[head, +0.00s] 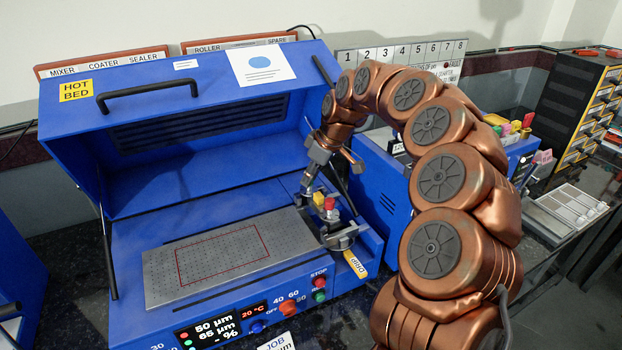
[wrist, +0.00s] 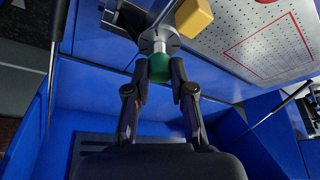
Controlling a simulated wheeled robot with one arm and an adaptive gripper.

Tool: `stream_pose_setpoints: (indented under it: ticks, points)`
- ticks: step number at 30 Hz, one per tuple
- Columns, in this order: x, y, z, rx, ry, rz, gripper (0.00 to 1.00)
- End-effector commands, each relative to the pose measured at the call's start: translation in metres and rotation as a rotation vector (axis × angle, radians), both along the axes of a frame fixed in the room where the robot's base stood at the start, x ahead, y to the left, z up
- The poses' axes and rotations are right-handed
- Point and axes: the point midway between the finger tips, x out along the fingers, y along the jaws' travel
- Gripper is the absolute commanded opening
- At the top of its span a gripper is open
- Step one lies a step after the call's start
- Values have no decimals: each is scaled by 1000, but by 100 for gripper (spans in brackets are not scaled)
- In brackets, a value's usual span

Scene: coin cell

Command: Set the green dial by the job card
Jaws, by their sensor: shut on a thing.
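The green dial (wrist: 160,68) sits on a pale round mount in the wrist view. My gripper (wrist: 160,76) is shut on it, one finger on each side. In the head view my gripper (head: 308,186) reaches down at the right rear of the blue coater, and the dial is hidden there. The job card (head: 277,342) is at the bottom edge of the head view, cut off. Only "JOB" and part of "µm" show, so its value cannot be read. The coater display (head: 208,330) reads 50 µm, 65 µm and - %.
The coater's blue lid (head: 190,110) stands open behind my gripper. A yellow block (wrist: 194,17) is close beside the dial, and a red knob (head: 330,203) stands nearby. The perforated metal plate (head: 165,285) lies to the left. A yellow tag (head: 355,263) marked DRIP hangs in front.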

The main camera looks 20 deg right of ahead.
Motion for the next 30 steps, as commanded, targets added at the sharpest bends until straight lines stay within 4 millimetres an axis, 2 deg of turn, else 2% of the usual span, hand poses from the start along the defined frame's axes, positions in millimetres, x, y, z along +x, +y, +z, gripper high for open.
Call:
stream_pose_setpoints:
  ticks: [12,29,30]
  points:
    - [1,0,-1,-1,-1,209,0]
    - [0,0,0,-1,2,245,0]
    - [0,0,0,-1,2,245,24]
